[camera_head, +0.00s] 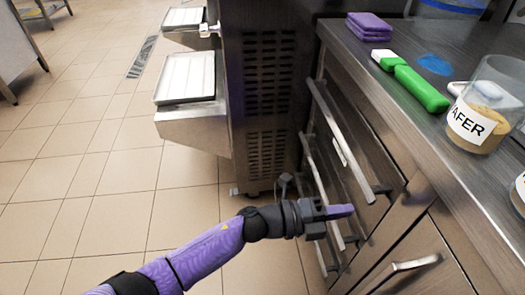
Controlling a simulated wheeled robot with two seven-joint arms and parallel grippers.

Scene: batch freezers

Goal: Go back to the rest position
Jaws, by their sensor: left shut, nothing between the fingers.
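My left gripper (338,211) is at the end of my purple arm, which comes in from the lower left. It is shut and empty, and points right. In the picture it overlaps the front of the drawers (385,215) below the counter, near their long bar handles. I cannot tell whether it touches them. My right gripper is not in view.
A freezer machine (265,90) with protruding trays (186,77) stands behind.

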